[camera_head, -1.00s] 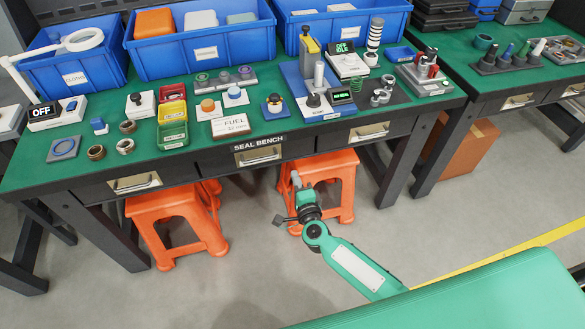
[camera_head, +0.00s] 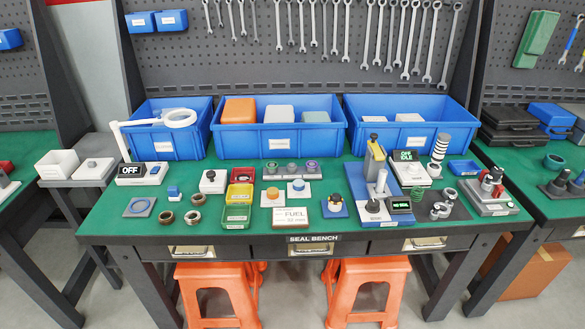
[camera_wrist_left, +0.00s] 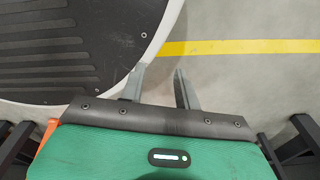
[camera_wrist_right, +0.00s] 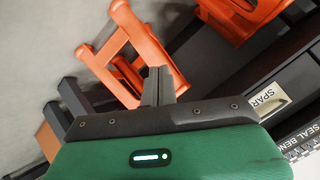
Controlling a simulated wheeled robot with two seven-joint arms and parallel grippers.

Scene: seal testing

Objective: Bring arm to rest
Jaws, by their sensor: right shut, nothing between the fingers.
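Neither arm shows in the head view. My left gripper (camera_wrist_left: 160,84) is open, with its two fingers apart and nothing between them, over a bare stretch of floor beside a round dark ribbed plate. My right gripper (camera_wrist_right: 157,84) has its fingers together and holds nothing. It hangs low in front of the bench, with orange stools and a labelled drawer front beyond it in the right wrist view.
The seal bench (camera_head: 400,232) carries blue bins (camera_head: 282,138), a lamp, small trays and test fixtures. Orange stools (camera_head: 366,290) stand beneath it. In the right wrist view a stool (camera_wrist_right: 128,50) is close to the fingertips. Grey floor with a yellow line (camera_wrist_left: 240,46) lies clear.

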